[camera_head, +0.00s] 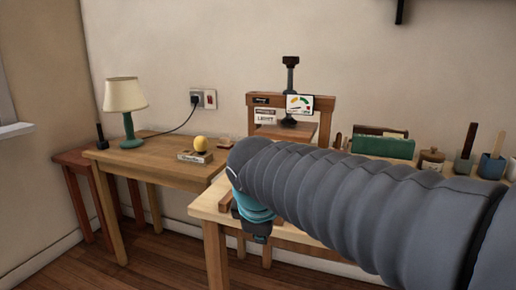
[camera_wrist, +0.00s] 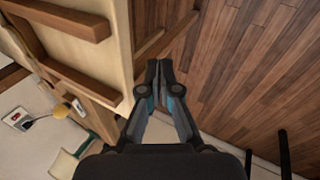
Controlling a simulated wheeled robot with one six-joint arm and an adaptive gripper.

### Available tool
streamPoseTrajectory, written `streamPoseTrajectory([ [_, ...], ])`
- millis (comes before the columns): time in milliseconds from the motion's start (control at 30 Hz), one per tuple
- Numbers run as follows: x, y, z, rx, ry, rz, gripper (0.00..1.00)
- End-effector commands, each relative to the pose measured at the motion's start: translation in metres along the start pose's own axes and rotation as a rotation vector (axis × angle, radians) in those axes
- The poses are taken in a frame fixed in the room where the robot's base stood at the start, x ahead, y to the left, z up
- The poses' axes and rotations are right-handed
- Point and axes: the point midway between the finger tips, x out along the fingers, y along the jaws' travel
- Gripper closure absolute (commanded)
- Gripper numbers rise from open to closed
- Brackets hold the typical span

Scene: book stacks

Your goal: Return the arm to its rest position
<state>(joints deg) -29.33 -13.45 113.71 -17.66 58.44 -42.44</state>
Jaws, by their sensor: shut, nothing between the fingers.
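My arm crosses the head view from the lower right, covered in a grey ribbed sleeve, and hides part of the workbench. Its teal wrist end hangs down beside the left end of the light wooden bench (camera_head: 210,205). In the wrist view my gripper (camera_wrist: 158,68) is shut with its fingertips together and nothing between them. It hangs in the air over the plank floor (camera_wrist: 235,70), beside the bench's edge. In the head view the fingertips cannot be made out.
A side table (camera_head: 150,160) at left bears a green lamp (camera_head: 126,105) and a yellow ball (camera_head: 201,143) on a small block. A wooden press (camera_head: 290,110) stands at the bench's back, with green books (camera_head: 382,146) and jars (camera_head: 432,159) to its right. Floor shows between the tables.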

Motion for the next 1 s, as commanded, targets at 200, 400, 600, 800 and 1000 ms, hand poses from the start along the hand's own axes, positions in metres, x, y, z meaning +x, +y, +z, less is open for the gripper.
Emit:
streamPoseTrajectory([
  [200,0.014,-0.053,0.057,0.607,0.023,-0.077,1.00],
  [400,0.023,-0.108,0.115,1.113,0.030,-0.119,1.00],
  [600,0.022,-0.142,0.159,1.302,0.039,-0.084,1.00],
  [800,0.011,-0.138,0.179,1.373,0.055,-0.022,1.00],
  [1000,0.011,-0.138,0.180,1.378,0.052,-0.020,1.00],
])
